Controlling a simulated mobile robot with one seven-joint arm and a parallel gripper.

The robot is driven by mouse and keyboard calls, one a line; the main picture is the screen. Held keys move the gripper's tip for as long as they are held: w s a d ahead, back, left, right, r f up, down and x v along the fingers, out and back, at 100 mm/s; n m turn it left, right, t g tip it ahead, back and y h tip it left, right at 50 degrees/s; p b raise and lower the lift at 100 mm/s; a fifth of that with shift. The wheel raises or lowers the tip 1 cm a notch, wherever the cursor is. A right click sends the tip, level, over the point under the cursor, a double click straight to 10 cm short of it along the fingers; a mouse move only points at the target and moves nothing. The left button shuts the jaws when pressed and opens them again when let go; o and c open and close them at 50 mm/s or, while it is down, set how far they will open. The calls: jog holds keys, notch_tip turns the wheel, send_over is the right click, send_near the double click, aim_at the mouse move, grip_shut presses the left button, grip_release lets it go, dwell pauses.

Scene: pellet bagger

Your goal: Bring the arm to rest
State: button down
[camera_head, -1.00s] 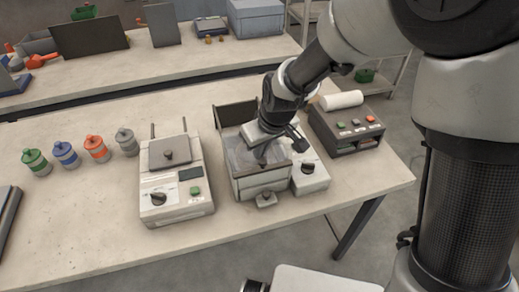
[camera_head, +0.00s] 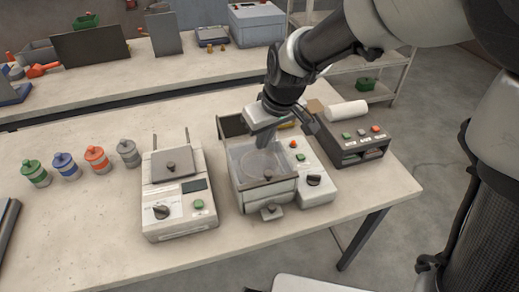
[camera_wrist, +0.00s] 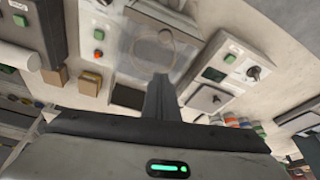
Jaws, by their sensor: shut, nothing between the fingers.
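My gripper (camera_head: 266,140) hangs at the end of my dark and white arm, over the back part of the clear-walled machine (camera_head: 268,193) on the bench. Its fingers are together and hold nothing. In the wrist view the closed fingers (camera_wrist: 158,97) show as one dark bar in front of the machine's clear cover (camera_wrist: 155,45). The fingertips look above the machine; I cannot tell the exact gap.
A white device with a flat plate (camera_head: 180,222) stands left of the machine. A dark button box (camera_head: 350,140) with a white roll (camera_head: 346,110) stands right. Several coloured jars (camera_head: 96,159) are at left. The front bench top (camera_head: 110,225) is clear.

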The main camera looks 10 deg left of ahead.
jog(key=s+d+r+m+t+h+p, duration=0.1)
jog(key=s+d+r+m, duration=0.15)
jog(key=d+r, duration=0.45)
jog(key=s+d+r+m+t+h+p, duration=0.15)
jog(key=s+d+r, duration=0.35)
jog(key=d, duration=0.5)
jog(key=s+d+r+m, duration=0.3)
jog(key=s+d+m, duration=0.2)
jog(key=s+d, duration=0.3)
jog(key=shift+s+d, duration=0.15)
jog(key=shift+d, duration=0.4)
